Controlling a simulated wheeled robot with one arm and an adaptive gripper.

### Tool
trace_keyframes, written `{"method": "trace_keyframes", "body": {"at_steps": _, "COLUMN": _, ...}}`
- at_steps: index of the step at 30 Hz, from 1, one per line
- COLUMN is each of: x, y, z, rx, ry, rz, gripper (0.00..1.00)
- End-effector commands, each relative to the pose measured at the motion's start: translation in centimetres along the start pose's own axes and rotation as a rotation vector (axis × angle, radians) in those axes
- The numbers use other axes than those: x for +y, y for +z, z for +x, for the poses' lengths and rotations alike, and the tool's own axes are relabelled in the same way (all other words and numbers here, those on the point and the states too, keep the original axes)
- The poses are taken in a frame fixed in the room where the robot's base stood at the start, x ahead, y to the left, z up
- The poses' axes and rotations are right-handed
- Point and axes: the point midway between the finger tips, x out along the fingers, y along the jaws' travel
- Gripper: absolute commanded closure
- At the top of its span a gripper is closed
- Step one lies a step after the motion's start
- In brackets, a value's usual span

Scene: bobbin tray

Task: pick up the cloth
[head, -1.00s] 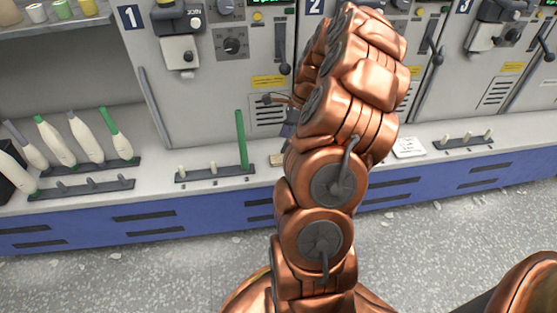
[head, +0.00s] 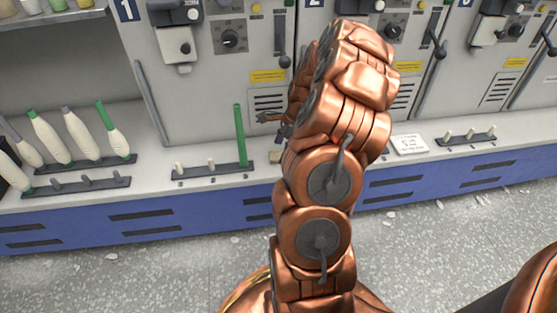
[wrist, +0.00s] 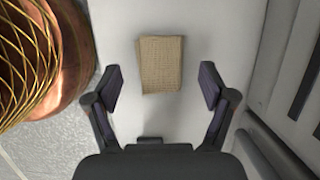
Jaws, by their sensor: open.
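The cloth (wrist: 161,64) is a small tan, folded rectangle lying flat on the pale ledge. In the wrist view it is at the upper middle, ahead of and between the fingers of my gripper (wrist: 161,88). The fingers are spread wide, with clear gaps on both sides and nothing held. In the head view a small beige edge of the cloth (head: 275,157) shows just left of my arm, which hides the rest. Only a dark bit of my gripper (head: 284,131) shows there, above the cloth.
A peg rack (head: 208,172) with an upright green tube (head: 240,135) stands left of the cloth on the ledge. A white card (head: 409,145) lies to the right. The grey machine front (wrist: 285,65) rises close beside the ledge. A copper rounded shape with gold rings (wrist: 45,50) is at wrist-view left.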

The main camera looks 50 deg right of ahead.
Motion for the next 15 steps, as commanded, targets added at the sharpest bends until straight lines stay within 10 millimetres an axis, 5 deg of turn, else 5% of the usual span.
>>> {"method": "trace_keyframes", "body": {"at_steps": 10, "x": -0.04, "y": -0.01, "z": 1.14, "rx": 0.0, "ry": -0.002, "rz": 0.001, "gripper": 0.19}}
{"method": "trace_keyframes", "body": {"at_steps": 15, "x": -0.03, "y": -0.01, "z": 1.14, "rx": 0.0, "ry": -0.001, "rz": 0.001, "gripper": 0.36}}
